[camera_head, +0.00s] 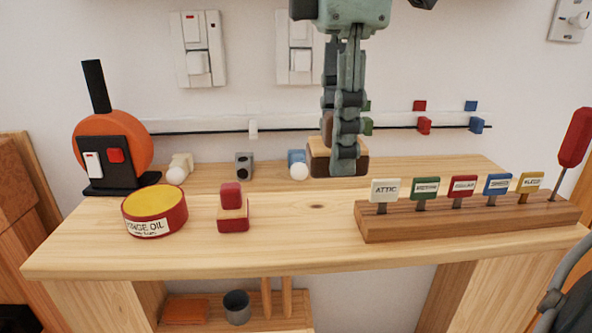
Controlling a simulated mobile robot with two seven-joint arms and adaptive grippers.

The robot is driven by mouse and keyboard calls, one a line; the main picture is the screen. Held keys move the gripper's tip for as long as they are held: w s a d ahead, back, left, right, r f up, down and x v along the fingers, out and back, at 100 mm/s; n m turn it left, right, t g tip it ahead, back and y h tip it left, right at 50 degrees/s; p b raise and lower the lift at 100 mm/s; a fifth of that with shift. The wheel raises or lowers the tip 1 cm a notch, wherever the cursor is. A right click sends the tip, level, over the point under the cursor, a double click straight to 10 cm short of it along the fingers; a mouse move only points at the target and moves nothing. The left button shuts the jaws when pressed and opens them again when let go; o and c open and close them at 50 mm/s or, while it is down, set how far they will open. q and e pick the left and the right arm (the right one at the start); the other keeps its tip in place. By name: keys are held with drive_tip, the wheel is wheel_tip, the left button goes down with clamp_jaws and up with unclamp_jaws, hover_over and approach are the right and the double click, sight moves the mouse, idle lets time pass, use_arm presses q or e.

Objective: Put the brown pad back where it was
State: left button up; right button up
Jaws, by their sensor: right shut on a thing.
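The brown pad (319,165) is a small block with a dark brown base and a pale wood layer on top. It is at the back of the bench, right of centre. My right gripper (346,162) points down and is shut on it; its fingers hide the middle and upper part of the pad. The pad's underside is at or just above the bench top; I cannot tell which. A similar red pad (233,224) with a red knob stands nearer the front, to the left. My left gripper is not in view.
A yellow-topped red tin (155,211) and an orange round device (113,143) stand at left. A wooden rack (470,217) with labelled tags and a red screwdriver (574,139) is at right. Small fittings line the back. The front middle of the bench (300,240) is clear.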

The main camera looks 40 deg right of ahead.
drive_tip(key=shift+d+f, duration=0.1)
drive_tip(key=shift+f, duration=0.8)
drive_tip(key=p, duration=0.1)
hover_over(295, 211)
drive_tip(key=f, duration=0.6)
drive_tip(key=shift+s, duration=0.4)
drive_tip(key=shift+w+f, duration=0.15)
drive_tip(key=shift+w, duration=0.15)
wheel_tip(295, 211, down, 4)
drive_tip(key=shift+w+r+p, duration=0.1)
drive_tip(key=shift+p, duration=0.2)
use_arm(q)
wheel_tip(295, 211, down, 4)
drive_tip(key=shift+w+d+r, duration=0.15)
use_arm(e)
drive_tip(key=shift+f, duration=0.2)
